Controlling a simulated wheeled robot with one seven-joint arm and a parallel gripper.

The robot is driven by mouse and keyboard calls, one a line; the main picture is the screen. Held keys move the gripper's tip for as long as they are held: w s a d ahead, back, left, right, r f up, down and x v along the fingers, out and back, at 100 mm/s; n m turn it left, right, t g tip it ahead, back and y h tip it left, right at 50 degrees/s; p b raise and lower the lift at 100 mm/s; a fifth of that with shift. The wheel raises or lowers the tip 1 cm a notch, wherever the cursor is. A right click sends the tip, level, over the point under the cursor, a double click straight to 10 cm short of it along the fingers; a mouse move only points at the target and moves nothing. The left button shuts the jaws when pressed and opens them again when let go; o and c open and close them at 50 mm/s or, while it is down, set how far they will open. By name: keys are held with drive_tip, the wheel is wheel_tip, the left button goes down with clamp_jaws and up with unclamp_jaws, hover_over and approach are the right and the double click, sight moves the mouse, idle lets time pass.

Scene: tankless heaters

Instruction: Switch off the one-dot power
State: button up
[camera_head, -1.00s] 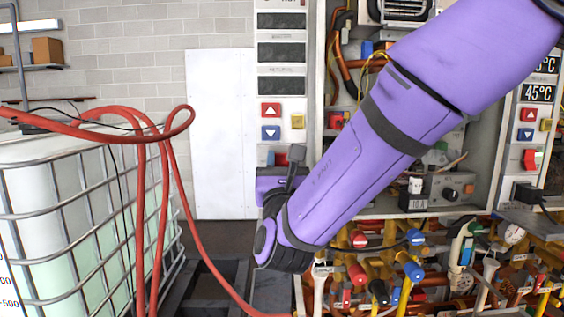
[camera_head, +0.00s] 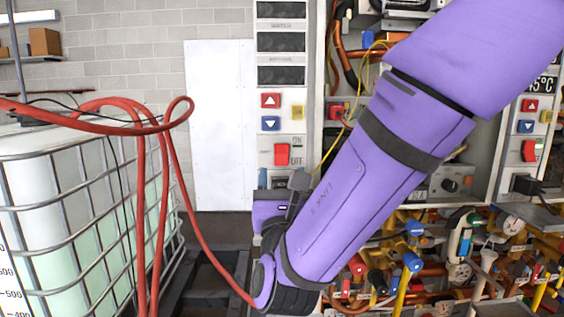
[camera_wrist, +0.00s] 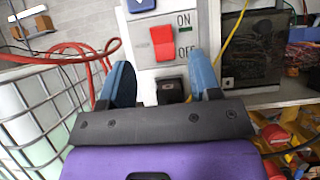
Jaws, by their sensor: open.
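A red rocker switch (camera_head: 282,154) with ON and OFF marks sits low on the left white control panel. In the wrist view the same red switch (camera_wrist: 163,42) is just ahead of my gripper (camera_wrist: 162,78), between and beyond its two blue fingertips. My gripper is open and empty, with no clear contact with the switch. A second red switch (camera_head: 531,151) is on the right panel. I cannot make out any dot marks, nor which way the switches are tipped.
A black socket or plug (camera_wrist: 170,91) is below the switch, between my fingers. Red hoses (camera_head: 143,200) loop over a caged white tank (camera_head: 70,210) at left. Pipes and valves (camera_head: 410,262) crowd the lower right. A yellow wire (camera_head: 335,143) hangs right of the panel.

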drive_tip(key=shift+v, duration=1.9)
drive_tip(key=s+d+m+g+h, duration=0.2)
drive_tip(key=d+m+g+h, duration=0.6)
drive_tip(key=d, duration=0.6)
drive_tip(key=s+d+m+g+h, duration=0.2)
drive_tip(key=d+m+g+h, duration=0.3)
drive_tip(key=d+m+g, duration=0.6)
drive_tip(key=s+d+f+m+g+y, duration=0.35)
drive_tip(key=s+d+m+y, duration=0.25)
drive_tip(key=s+m+y, duration=0.4)
drive_tip(key=a+m+t+y, duration=0.1)
drive_tip(key=m, duration=0.1)
drive_tip(key=s+a+r+m+t+y, duration=0.1)
drive_tip(key=m, duration=0.1)
drive_tip(key=s+a+r+m+t+y, duration=0.1)
drive_tip(key=m, duration=0.1)
drive_tip(key=shift+a+r+m+t+y, duration=0.15)
drive_tip(key=shift+a+m+t+y, duration=0.15)
drive_tip(key=shift+a+t+y, duration=0.1)
